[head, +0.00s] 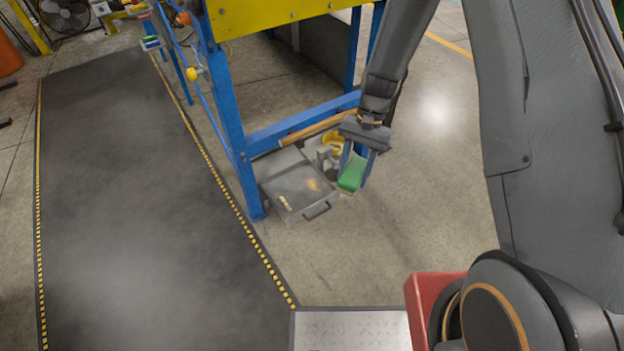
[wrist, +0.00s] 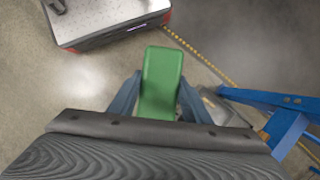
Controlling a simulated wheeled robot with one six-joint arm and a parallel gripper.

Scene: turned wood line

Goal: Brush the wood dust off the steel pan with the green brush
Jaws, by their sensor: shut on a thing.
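My gripper (head: 356,168) is shut on the green brush (head: 351,174), which hangs between its two fingers. In the wrist view the green brush (wrist: 161,75) lies lengthwise between the fingers; its bristles are hidden. The steel pan (head: 275,188) sits on the floor by the blue frame's leg, to the left of the brush in the head view. Tan wood dust (head: 314,185) lies on the pan's right part, and a small pale wood piece (head: 284,203) lies near its front left. In the wrist view part of the pan (wrist: 225,112) shows at the right.
A blue frame (head: 229,130) with a yellow top panel (head: 262,14) stands over the pan's back side. A wooden bar (head: 312,130) and a yellow item (head: 331,140) are behind the pan. A dark mat (head: 140,200) runs along the left. Floor at right is clear.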

